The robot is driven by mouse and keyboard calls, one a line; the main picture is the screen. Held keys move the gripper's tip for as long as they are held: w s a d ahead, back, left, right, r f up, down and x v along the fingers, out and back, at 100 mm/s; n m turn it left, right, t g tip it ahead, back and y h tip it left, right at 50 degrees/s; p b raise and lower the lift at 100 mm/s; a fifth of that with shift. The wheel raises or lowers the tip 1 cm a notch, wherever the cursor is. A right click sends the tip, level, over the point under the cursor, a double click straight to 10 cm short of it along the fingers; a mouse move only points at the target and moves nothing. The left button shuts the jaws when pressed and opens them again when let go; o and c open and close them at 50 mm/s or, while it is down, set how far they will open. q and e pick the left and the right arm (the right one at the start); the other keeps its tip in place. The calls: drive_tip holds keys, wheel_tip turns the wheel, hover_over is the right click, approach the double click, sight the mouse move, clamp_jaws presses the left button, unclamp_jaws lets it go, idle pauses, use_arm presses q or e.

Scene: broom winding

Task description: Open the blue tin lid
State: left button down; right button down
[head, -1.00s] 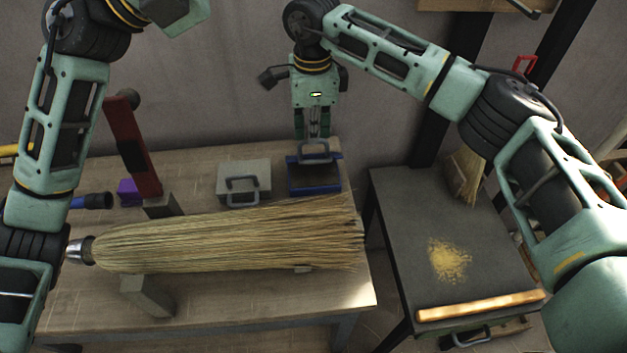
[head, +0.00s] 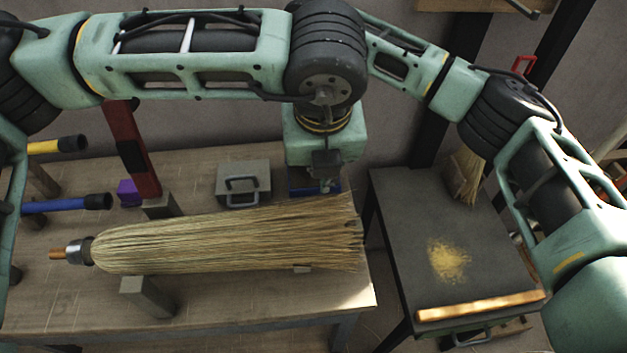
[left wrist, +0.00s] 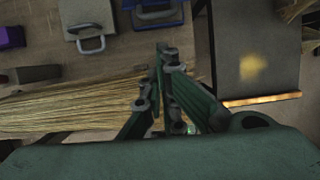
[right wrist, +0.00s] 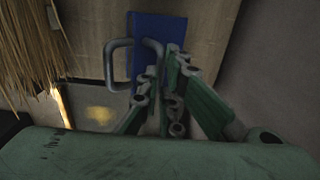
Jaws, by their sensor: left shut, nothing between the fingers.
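The blue tin (head: 300,188) is on the wooden table, mostly hidden in the head view. Part of it shows in the left wrist view (left wrist: 157,16). Its blue surface (right wrist: 158,30) and grey loop handle (right wrist: 119,45) show in the right wrist view. My right gripper (right wrist: 160,72) is at one side of the handle; whether its fingers are closed on it is unclear. It is hidden in the head view. My left gripper (left wrist: 163,55) is shut and empty, with its fingers in front of the blue tin in its wrist view. Its arm crosses in front of the right one.
A broom (head: 220,238) lies across supports in front of the tin. A grey tin with a handle (head: 244,184) stands to the left, beyond it a red post (head: 133,150). A dark side table (head: 400,230) with yellow dust is at the right.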

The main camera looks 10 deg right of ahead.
drive_tip(key=shift+d+f, duration=0.15)
drive_tip(key=shift+f, duration=0.45)
use_arm(q)
drive_tip(key=x, duration=1)
drive_tip(key=shift+w+a, duration=0.3)
drive_tip(key=shift+a, duration=0.1)
use_arm(e)
drive_tip(key=c, duration=2)
unclamp_jaws()
drive_tip(key=shift+w, duration=0.1)
drive_tip(key=shift+c, duration=0.2)
drive_tip(key=shift+o, duration=0.5)
drive_tip(key=shift+w+f, duration=0.1)
drive_tip(key=shift+w, duration=0.05)
use_arm(q)
drive_tip(key=shift+w+r, duration=0.45)
drive_tip(key=shift+w, duration=0.3)
